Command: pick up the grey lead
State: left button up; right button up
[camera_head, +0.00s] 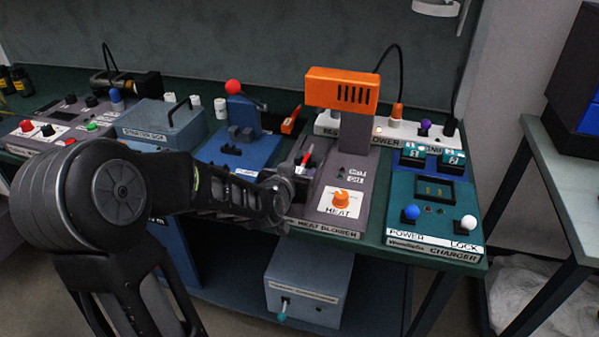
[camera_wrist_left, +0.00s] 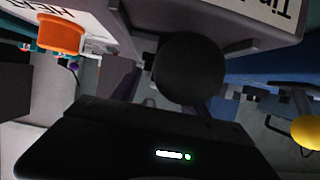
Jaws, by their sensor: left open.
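My left gripper (camera_head: 280,194) reaches in from the left to the front left edge of the grey heat blower (camera_head: 325,218). It is open. In the left wrist view, a dark round shape (camera_wrist_left: 188,70) lies just beyond my gripper's black body; I cannot tell what it is. I cannot make out a lead that is clearly grey in either view; it may be hidden by my arm. A dark cord (camera_head: 388,47) arcs behind the orange blower head. My right gripper is not in view.
The orange blower head (camera_head: 341,90) stands over the heat blower. A green charger (camera_head: 437,215) is to its right and a blue unit (camera_head: 238,150) to its left. A power strip (camera_head: 400,133) with several plugs lies behind. A grey box (camera_head: 308,280) sits on the lower shelf.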

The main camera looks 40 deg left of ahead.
pick_arm(q)
jog(key=shift+x, duration=0.8)
grip_shut()
dwell(0.4)
